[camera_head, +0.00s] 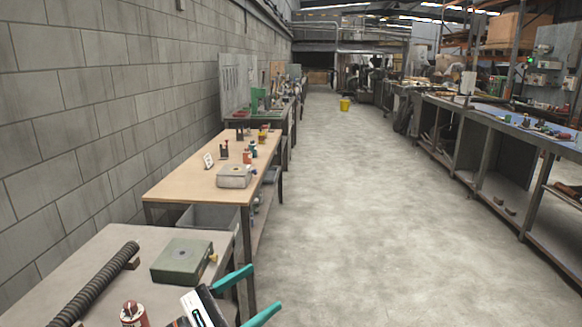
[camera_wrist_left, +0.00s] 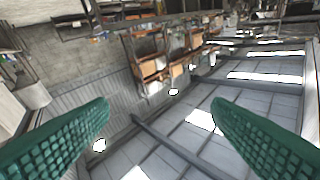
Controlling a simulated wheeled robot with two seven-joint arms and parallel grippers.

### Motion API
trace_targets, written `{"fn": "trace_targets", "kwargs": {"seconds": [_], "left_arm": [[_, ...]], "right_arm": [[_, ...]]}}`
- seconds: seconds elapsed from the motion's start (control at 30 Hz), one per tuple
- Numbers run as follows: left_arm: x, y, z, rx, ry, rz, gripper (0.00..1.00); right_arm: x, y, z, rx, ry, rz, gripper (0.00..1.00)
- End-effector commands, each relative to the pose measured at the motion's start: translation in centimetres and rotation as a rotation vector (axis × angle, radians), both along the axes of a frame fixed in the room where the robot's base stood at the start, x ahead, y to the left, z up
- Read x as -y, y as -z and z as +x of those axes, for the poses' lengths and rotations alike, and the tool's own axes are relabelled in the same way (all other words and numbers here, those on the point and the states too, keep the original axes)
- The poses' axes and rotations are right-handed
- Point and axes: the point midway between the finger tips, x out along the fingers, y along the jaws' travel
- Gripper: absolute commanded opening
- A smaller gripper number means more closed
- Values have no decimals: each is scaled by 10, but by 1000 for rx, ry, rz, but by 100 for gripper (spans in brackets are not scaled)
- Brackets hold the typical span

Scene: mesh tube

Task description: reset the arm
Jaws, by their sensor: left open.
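My left gripper (camera_head: 248,294) shows at the bottom of the head view, at the right edge of the near table. Its two teal fingers are spread apart with nothing between them. In the left wrist view the gripper (camera_wrist_left: 160,125) is also open and empty, its textured fingers at the left and right. That view looks up past the fingers toward the roof and skylights. My right gripper is in neither view.
The near grey table (camera_head: 100,250) holds a black corrugated hose (camera_head: 95,285), a green box (camera_head: 181,261) and a red-and-white canister (camera_head: 133,314). A wooden table (camera_head: 180,170) stands beyond. The concrete floor (camera_head: 350,220) in the middle is clear. Workbenches (camera_head: 480,120) line the right.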

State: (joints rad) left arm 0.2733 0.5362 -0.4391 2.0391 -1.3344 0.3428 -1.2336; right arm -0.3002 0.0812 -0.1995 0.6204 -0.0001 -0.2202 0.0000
Motion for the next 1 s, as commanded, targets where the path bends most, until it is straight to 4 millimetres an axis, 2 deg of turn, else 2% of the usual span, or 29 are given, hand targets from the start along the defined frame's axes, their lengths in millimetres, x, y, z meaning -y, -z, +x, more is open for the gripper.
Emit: {"fn": "trace_targets", "kwargs": {"seconds": [0.03,0.07,0.17,0.27,0.3,0.4,0.5,0.6,0.67,0.7,0.8,1.0], "left_arm": [[-13,-7,-1,-142,-46,-235,73],[-24,-10,0,-226,-76,-374,73],[-69,2,4,-518,-185,-834,73],[-115,43,-1,-805,-317,-1288,73],[-130,66,-8,-914,-379,-1466,73],[-157,130,-39,-1153,-561,-1882,73],[-166,182,-79,-1314,-745,-2194,73],[-166,217,-116,-1409,-914,-2412,73],[-163,232,-137,-1449,-1008,-2514,73],[-161,240,-150,1461,1064,2559,73],[-155,256,-182,1339,1088,2402,73],[-140,274,-243,1129,1138,2132,73]], "right_arm": [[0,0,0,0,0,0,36],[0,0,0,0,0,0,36],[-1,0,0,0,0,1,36],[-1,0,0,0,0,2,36],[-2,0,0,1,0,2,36],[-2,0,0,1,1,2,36],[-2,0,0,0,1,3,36],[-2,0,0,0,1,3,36],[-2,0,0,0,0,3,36],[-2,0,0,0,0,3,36],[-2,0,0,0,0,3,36],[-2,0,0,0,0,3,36]]}}
